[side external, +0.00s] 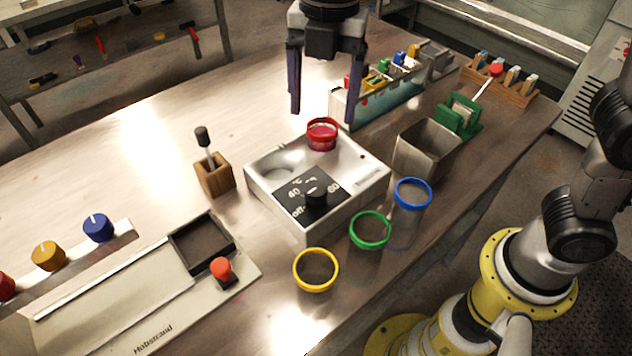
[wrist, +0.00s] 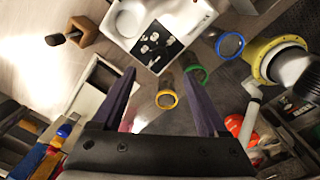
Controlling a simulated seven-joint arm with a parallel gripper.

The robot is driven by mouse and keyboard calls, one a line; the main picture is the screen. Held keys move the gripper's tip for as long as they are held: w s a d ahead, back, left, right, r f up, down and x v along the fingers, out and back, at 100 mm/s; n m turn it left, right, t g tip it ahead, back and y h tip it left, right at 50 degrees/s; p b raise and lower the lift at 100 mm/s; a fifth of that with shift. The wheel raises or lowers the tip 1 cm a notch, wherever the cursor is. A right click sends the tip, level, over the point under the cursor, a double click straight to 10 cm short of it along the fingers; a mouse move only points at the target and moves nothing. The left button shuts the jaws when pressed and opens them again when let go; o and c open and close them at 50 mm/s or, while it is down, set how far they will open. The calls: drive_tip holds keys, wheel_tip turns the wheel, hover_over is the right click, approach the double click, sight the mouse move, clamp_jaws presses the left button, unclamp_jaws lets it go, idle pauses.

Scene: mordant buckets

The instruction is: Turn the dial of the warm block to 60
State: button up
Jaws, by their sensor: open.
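The warm block (side external: 365,182) is a silver box in the middle of the table. Its black dial plate (side external: 297,204) carries white marks, with "off" and "40" readable and a number at right that looks like 60 or 80. The round black dial (side external: 316,196) sits on this plate; where its pointer aims is too small to tell. In the wrist view the block (wrist: 187,14) is at the top, with its dial plate (wrist: 153,47) facing me. My gripper (side external: 323,115) is open and empty, above and behind the block, apart from the dial. Its two fingers (wrist: 160,82) also show in the wrist view.
A red-rimmed cup (side external: 321,134) stands at the block's back. Yellow (side external: 316,270), green (side external: 370,230) and blue-rimmed (side external: 411,194) cups stand in front and right. A wooden holder (side external: 214,177) is left, a metal bin (side external: 426,150) right, and a panel with a red button (side external: 221,268) front left.

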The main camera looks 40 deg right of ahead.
sight(316, 188)
drive_tip(key=shift+n, duration=0.3)
drive_tip(key=f, duration=0.5)
drive_tip(key=a+f, duration=0.1)
drive_tip(key=f, duration=0.9)
drive_tip(key=shift+s+a+f, duration=0.2)
drive_tip(key=shift+s+a, duration=0.15)
drive_tip(key=shift+a, duration=0.05)
clamp_jaws()
